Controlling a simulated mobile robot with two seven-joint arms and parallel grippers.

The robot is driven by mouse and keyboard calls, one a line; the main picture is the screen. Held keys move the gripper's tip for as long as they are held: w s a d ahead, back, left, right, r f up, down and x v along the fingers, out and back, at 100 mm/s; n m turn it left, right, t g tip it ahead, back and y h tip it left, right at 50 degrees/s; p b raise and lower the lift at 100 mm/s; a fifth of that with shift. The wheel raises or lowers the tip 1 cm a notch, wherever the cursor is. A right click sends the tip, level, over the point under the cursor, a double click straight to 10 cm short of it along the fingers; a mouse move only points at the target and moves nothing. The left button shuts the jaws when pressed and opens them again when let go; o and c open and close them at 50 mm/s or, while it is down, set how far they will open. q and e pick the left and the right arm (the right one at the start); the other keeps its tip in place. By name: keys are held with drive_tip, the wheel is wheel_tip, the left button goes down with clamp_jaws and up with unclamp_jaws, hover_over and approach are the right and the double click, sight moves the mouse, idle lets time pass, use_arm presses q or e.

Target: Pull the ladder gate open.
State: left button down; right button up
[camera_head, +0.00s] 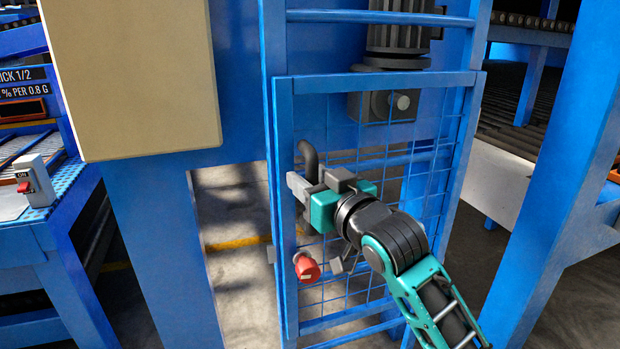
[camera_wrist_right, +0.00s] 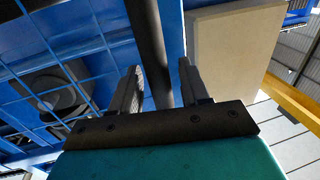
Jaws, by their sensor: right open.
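The ladder gate (camera_head: 283,210) is a blue frame with wire mesh, standing upright across the ladder; it looks shut or nearly so. A dark curved handle (camera_head: 308,158) sits near its left edge. It also shows in the right wrist view as a dark bar (camera_wrist_right: 148,45). My right gripper (camera_head: 305,186) is open at the handle. In the right wrist view, the bar runs between the two open fingers (camera_wrist_right: 158,80); I cannot tell whether either finger touches it. The gripper hides the handle's lower part in the head view. My left gripper is not in view.
A red knob (camera_head: 307,268) sticks out below the handle, close to my right gripper. A beige panel (camera_head: 135,75) hangs at the upper left. A blue post (camera_head: 570,170) stands at the right. A switch box (camera_head: 36,180) sits on the blue bench at the far left.

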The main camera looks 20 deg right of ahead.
clamp_jaws()
idle(0.4)
drive_tip(key=shift+d, duration=0.1)
